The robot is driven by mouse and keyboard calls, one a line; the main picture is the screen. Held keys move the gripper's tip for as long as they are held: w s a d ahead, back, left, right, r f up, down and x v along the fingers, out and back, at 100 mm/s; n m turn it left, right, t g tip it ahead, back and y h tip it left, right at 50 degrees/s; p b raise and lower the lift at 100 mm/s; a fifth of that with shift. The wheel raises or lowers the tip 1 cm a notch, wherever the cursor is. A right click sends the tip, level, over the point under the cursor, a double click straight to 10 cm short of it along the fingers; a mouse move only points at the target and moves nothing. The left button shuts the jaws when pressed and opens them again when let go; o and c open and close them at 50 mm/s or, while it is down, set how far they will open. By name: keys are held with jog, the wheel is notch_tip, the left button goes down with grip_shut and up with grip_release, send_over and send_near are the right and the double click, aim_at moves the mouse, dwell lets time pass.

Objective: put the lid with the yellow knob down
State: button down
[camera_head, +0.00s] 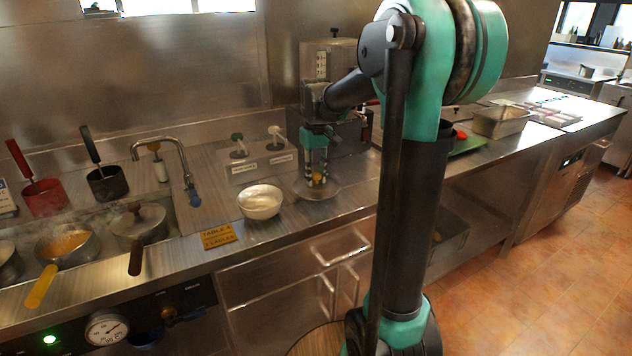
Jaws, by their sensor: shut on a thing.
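My gripper (316,172) is shut on the yellow knob (318,178) of a round grey metal lid (322,190). The lid is level beneath the fingers, over the steel counter. I cannot tell whether its underside touches the counter or is slightly above it. A white bowl (260,203) stands just left of the lid, its opening uncovered. A second lid with a dark knob covers a pot (141,221) on the stove at the left.
A yellow sign (218,237) lies in front of the bowl. A tap (172,160) and a panel with two dispensers (262,165) stand behind. A pan of yellow food (68,249) is at the left. A steel tray (501,122) stands at the right.

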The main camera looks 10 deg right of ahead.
aim_at(316, 174)
jog(key=shift+f, duration=1)
jog(key=shift+f, duration=0.1)
jog(key=c, duration=1.2)
grip_release()
notch_tip(316, 174, up, 12)
jog(key=shift+r, duration=0.1)
